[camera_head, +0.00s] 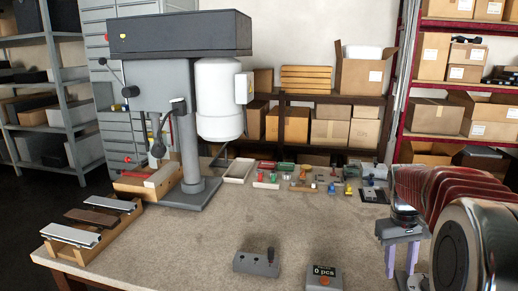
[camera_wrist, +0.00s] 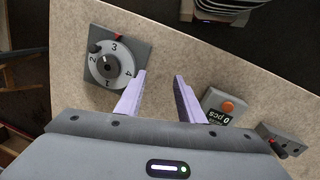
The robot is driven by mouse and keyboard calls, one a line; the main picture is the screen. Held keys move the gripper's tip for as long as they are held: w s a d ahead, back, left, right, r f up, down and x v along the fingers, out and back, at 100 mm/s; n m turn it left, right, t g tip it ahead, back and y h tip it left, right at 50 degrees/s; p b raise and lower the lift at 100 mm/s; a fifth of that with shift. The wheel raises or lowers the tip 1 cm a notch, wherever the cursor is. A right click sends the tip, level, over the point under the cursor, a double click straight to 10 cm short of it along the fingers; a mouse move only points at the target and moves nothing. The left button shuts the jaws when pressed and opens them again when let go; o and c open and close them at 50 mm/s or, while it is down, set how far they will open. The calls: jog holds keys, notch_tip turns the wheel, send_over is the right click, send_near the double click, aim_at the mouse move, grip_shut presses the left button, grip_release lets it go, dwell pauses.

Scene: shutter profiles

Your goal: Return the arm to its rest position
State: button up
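My gripper (camera_head: 401,277) is at the right of the head view, held over the right part of the table, fingers pointing down. Its two pale lavender fingers are apart with nothing between them. The wrist view also shows the open, empty gripper (camera_wrist: 159,75), with bare table surface between the fingertips. My arm (camera_head: 460,205), with dark red ribbed covering and a grey round joint, reaches in from the right edge and hides that side of the table.
A drill press (camera_head: 180,110) stands at the back left, beside racks of profiles (camera_head: 105,205). A grey dial box (camera_wrist: 118,58) numbered 1 to 4 is left of my fingers; a counter box reading "0 pcs" (camera_wrist: 222,105) is right. A switch box (camera_head: 256,263) is near the front. The table's middle is clear.

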jog(key=s+a+r+t, duration=0.2)
jog(key=s+a+t, duration=0.1)
jog(key=s+a, duration=0.6)
jog(key=s+a+r+t+y, duration=0.1)
jog(key=s+a+r+t, duration=0.1)
jog(key=s+a, duration=0.7)
jog(key=a+t, duration=0.1)
jog(key=a, duration=0.6)
jog(key=shift+s+a+r+n+y, duration=0.25)
jog(key=shift+r+n+y, duration=0.05)
jog(key=shift+r+n, duration=0.1)
